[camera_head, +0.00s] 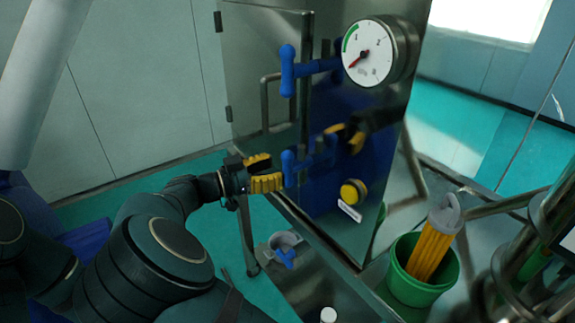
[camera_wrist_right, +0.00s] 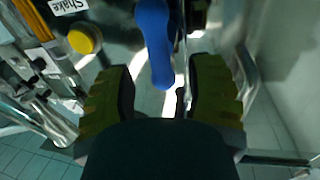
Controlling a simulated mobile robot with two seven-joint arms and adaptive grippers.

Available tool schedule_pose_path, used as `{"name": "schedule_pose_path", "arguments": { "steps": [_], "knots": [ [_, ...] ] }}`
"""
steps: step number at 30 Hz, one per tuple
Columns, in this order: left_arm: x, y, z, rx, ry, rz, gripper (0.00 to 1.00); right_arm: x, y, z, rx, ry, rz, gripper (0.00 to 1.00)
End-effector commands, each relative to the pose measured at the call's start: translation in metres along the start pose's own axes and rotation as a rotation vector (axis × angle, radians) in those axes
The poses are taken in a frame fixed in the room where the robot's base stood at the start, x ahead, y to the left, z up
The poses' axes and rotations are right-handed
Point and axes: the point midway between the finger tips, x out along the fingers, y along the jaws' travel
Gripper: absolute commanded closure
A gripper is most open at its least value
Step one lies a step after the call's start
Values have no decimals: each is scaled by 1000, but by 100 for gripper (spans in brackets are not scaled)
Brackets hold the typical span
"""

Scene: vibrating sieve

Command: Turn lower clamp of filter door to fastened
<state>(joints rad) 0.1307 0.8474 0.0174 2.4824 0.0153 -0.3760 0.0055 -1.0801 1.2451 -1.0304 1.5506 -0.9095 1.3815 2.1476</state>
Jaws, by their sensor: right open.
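The lower clamp (camera_head: 289,168) is a blue handle on a short stem at the right edge of the metal filter door (camera_head: 262,45). Its bar stands roughly upright. The upper clamp (camera_head: 288,70) is a similar blue handle above it, also upright. My right gripper (camera_head: 275,172) has yellow fingers, open, just left of the lower clamp. In the right wrist view, the blue handle (camera_wrist_right: 157,45) hangs between the two open fingers (camera_wrist_right: 163,80), with gaps on both sides. I cannot tell whether any finger touches it. My left gripper is not in view.
A pressure gauge (camera_head: 368,53) is at the top of the shiny cabinet, which reflects my gripper. A yellow button (camera_head: 353,192) is right of the lower clamp. A green bucket (camera_head: 422,285) stands lower right. Floor left of the door is open.

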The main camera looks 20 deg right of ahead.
Motion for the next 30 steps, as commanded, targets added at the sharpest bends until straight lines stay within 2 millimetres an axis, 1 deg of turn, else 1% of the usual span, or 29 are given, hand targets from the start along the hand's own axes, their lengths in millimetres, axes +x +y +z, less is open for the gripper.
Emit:
{"name": "schedule_pose_path", "arguments": {
  "steps": [1,3,9,13,19,20,21,23,24,25,30],
  "knots": [
    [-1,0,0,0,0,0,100,10,1,0,-2,-1,3,47],
    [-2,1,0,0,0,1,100,20,0,0,-2,-2,3,47],
    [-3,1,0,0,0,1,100,37,0,0,-2,-2,0,47],
    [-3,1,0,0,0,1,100,40,0,0,-2,-2,0,47],
    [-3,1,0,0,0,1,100,40,0,1,-2,-2,0,47],
    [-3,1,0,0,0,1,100,40,0,1,-2,-2,0,44],
    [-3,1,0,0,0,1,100,40,0,1,-2,-2,0,58],
    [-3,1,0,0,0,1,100,40,0,1,-2,-2,0,79],
    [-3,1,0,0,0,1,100,40,0,1,-2,-2,0,93],
    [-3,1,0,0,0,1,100,40,0,1,-2,-2,0,100],
    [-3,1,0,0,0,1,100,40,0,1,-2,-1,0,100]
  ]
}}
